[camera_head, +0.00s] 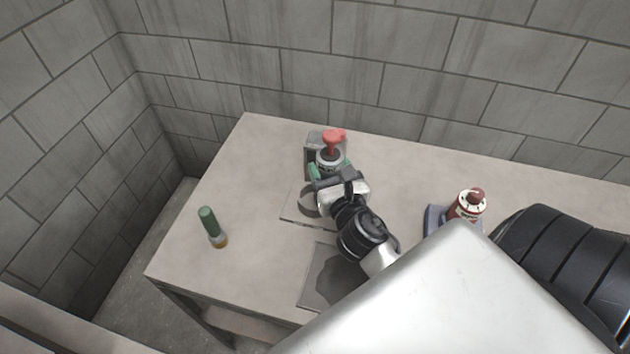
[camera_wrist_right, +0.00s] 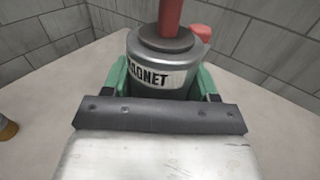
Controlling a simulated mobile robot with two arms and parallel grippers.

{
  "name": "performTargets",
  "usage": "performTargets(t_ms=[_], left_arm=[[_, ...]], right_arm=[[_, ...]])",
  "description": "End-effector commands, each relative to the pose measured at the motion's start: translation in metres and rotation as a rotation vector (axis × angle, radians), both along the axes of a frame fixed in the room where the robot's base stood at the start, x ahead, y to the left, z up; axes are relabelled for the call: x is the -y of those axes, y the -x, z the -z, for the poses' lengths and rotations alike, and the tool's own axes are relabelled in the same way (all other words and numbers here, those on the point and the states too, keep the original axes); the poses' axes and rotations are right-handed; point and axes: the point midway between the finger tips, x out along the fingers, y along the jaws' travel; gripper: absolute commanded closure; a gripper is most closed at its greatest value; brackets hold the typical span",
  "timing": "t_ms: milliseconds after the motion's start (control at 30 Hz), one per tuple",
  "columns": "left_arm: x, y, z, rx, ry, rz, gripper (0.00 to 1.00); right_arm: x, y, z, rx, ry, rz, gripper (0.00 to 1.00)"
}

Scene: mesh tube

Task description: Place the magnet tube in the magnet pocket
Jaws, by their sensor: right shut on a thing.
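The magnet tube (camera_head: 329,161) is a silver cylinder with a red stem on top. In the right wrist view the magnet tube (camera_wrist_right: 165,66) shows a white label whose visible letters end in "GNET". My right gripper (camera_head: 330,171) is shut on it, with one green finger on each side. The tube looks upright. A grey holder (camera_head: 312,139) with a red part stands right behind the tube, probably the magnet pocket. The tube and gripper hide most of it, so I cannot tell whether the tube is in it or in front of it. My left gripper is not in view.
A green tube with an orange end (camera_head: 209,222) stands at the left of the table (camera_head: 240,160). A red and white canister (camera_head: 467,206) stands by a grey-purple holder (camera_head: 434,219) at the right. A dark stained plate (camera_head: 325,277) lies near the front edge. Block walls close the back.

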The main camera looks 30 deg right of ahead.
Motion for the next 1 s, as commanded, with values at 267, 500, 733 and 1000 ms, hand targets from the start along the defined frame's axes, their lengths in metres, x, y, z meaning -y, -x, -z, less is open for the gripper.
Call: performTargets(t_ms=[267,500,733,1000], left_arm=[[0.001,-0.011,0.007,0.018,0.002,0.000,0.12],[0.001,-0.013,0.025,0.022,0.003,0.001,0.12],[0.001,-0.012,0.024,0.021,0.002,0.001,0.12],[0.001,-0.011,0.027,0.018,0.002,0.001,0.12]], right_arm=[[-0.021,-0.021,0.019,0.001,0.000,0.000,0.74],[-0.021,-0.021,0.055,-0.001,-0.001,0.001,0.74],[-0.021,-0.021,0.057,0.000,0.003,-0.001,0.74],[-0.021,-0.020,0.061,-0.002,0.003,-0.001,0.36]])
